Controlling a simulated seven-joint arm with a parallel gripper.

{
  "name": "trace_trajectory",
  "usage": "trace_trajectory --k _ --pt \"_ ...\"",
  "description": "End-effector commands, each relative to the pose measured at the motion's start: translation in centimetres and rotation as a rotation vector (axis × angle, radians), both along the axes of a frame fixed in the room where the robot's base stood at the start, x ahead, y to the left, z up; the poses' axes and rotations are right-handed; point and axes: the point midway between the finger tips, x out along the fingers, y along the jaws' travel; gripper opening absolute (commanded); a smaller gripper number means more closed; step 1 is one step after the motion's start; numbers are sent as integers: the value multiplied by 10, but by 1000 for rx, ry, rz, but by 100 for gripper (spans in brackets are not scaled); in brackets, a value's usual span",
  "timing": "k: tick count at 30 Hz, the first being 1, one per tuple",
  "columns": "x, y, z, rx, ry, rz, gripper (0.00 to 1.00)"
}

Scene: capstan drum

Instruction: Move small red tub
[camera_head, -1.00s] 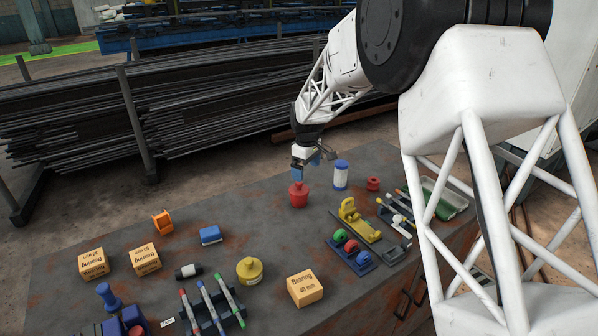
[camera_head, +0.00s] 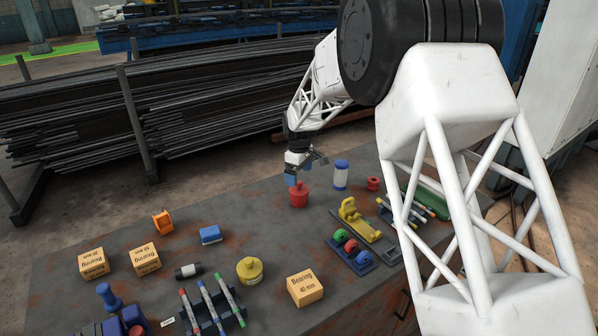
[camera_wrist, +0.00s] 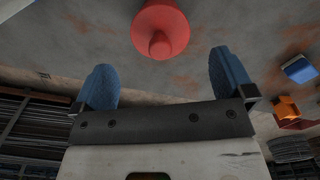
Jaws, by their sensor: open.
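The small red tub (camera_head: 299,197) stands upright near the far edge of the table, with a narrower red knob on top. In the wrist view the tub (camera_wrist: 160,27) is at the top, centred between the fingers but beyond their tips. My gripper (camera_head: 303,174) is just above and behind the tub in the head view. In the wrist view my gripper (camera_wrist: 165,72) has its two blue fingers wide apart with nothing between them. I see no contact with the tub.
A white jar with a blue lid (camera_head: 340,175) and a small red ring-shaped part (camera_head: 373,184) stand right of the tub. A yellow fixture (camera_head: 352,217) is nearer. A blue block (camera_head: 210,235) and an orange part (camera_head: 162,222) lie left. Table around the tub's left is clear.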

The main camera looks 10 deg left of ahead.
Motion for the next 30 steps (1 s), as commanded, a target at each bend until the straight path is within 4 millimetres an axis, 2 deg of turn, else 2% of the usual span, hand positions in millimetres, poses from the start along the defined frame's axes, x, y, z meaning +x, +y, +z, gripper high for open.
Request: trace_trajectory --k 18,30 --pt "0 0 -63 -1 2 0 100" --pt "0 0 -70 0 0 0 100"
